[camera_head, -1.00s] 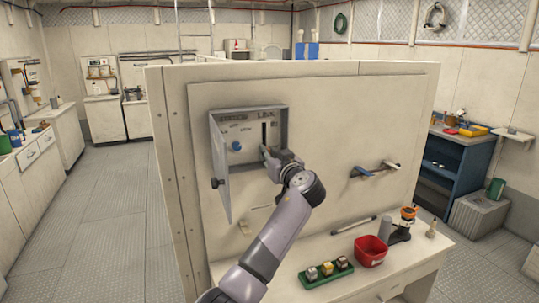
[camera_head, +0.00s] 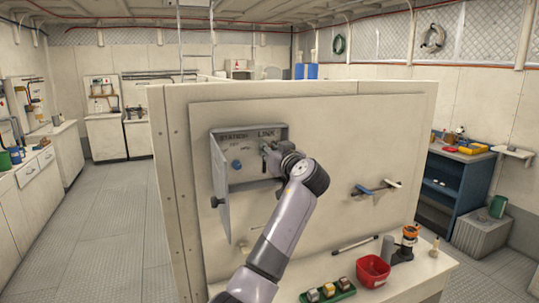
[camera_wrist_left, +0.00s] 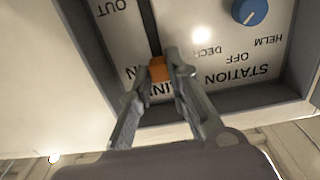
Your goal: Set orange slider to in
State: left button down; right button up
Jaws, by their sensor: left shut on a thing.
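The orange slider (camera_wrist_left: 158,69) sits in a dark vertical slot on a panel inside a wall box (camera_head: 283,130). In the left wrist view, which shows the panel upside down, the slider is at the end of the slot beside the "IN" lettering and close to the "LINK" label. "OUT" is by the far part of the slot. My left gripper (camera_wrist_left: 166,80) is shut on the slider, with a finger on each side of it. In the head view the gripper (camera_head: 274,155) covers the slot and hides the slider. My right gripper is not in view.
A blue knob (camera_wrist_left: 249,11) is on the same panel; its labels include "OFF" and "HELM". The box door (camera_head: 221,190) stands open on the left. A lever (camera_head: 376,188) is on the wall to the right. Below are a red bin (camera_head: 373,271) and a green tray (camera_head: 328,292).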

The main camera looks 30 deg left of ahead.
pick_arm(q)
jog(key=c, duration=1.8)
grip_release()
jog(key=shift+r, duration=0.4)
jog(key=shift+o, duration=1.4)
jog(key=shift+f, duration=0.15)
jog(key=shift+d, duration=0.1)
jog(key=v, duration=1.2)
